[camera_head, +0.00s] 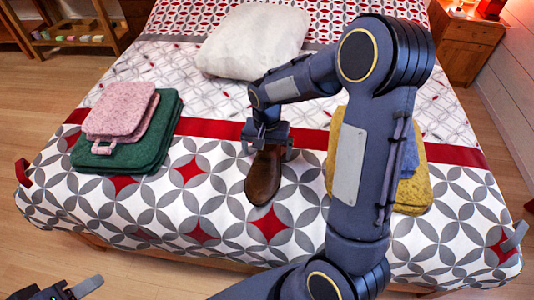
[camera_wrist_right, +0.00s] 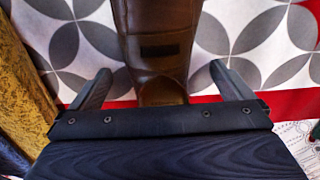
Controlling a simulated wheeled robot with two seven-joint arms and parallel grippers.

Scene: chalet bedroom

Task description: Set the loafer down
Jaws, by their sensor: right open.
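The brown loafer (camera_head: 264,176) lies on the patterned bedspread near the front middle of the bed (camera_head: 205,205). My right gripper (camera_head: 266,150) is over the loafer's far end, with its fingers spread to either side. In the right wrist view the loafer (camera_wrist_right: 160,45) runs between the two fingers of the right gripper (camera_wrist_right: 155,88), with a gap on each side. The jaws are open and do not grip it. My left gripper (camera_head: 80,288) shows only in part at the bottom left corner; its jaw state is unclear.
Folded pink (camera_head: 121,110) and green (camera_head: 130,150) textiles are stacked left of the loafer. A yellow folded textile (camera_head: 412,190) with a blue one (camera_head: 410,158) lies to the right, partly behind my right arm. A white pillow (camera_head: 253,40) lies behind. Bare bedspread surrounds the loafer.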

